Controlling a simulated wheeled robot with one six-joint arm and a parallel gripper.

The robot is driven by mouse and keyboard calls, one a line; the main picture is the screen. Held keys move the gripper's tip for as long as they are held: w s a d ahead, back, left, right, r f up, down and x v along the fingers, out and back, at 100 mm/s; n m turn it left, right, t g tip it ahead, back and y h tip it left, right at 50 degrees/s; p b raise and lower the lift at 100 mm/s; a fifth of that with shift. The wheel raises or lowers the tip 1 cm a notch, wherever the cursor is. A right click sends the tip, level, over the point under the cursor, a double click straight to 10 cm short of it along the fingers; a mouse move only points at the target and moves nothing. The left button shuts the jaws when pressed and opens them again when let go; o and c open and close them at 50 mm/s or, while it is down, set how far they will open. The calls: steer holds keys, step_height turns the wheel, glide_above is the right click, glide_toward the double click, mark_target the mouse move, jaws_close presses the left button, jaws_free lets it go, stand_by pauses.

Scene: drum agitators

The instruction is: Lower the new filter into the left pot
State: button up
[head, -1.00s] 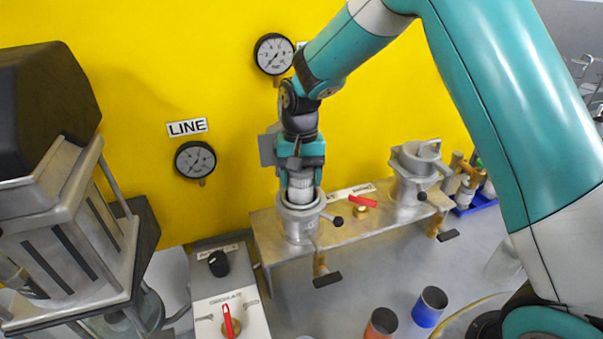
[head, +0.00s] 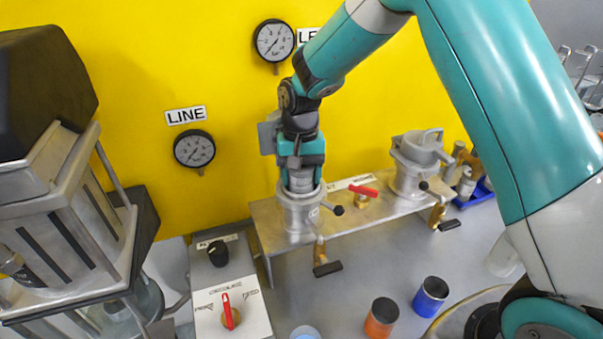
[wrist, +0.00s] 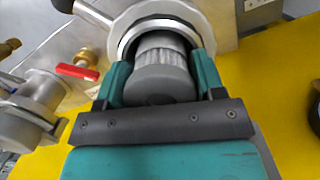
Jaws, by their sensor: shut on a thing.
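My gripper (head: 302,172) is shut on the new filter, a grey ribbed cylinder, directly over the left pot (head: 299,212). The filter (wrist: 161,68) shows between my teal fingers in the wrist view, its ribbed part inside the ring of the pot's mouth (wrist: 207,22). The filter stands upright and its lower part is hidden in the pot. In the head view its grey upper part shows just above the rim between the fingers. I cannot tell whether it touches the bottom.
A red-handled valve (head: 362,190) lies between the pots. A control box (head: 228,300) stands at front left. Orange (head: 381,318) and blue (head: 430,297) cups stand at the front. Gauges hang on the yellow wall.

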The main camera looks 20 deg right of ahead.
steer(key=shift+s+f, duration=0.1)
steer(key=shift+f, duration=0.35)
steer(key=shift+s+f+b, duration=0.2)
steer(key=shift+f+b, duration=0.3)
steer(key=shift+f, duration=0.1)
steer(key=o, duration=1)
steer(key=shift+a, duration=0.15)
steer(key=shift+d, duration=0.25)
steer(key=shift+w+r+b, duration=0.2)
steer(key=shift+r+b, duration=0.2)
steer(key=shift+r, duration=0.05)
step_height(320, 180, up, 18)
steer(key=w+b, duration=0.1)
steer(key=b, duration=0.1)
steer(key=shift+w+r, duration=0.15)
steer(key=shift+w, duration=0.25)
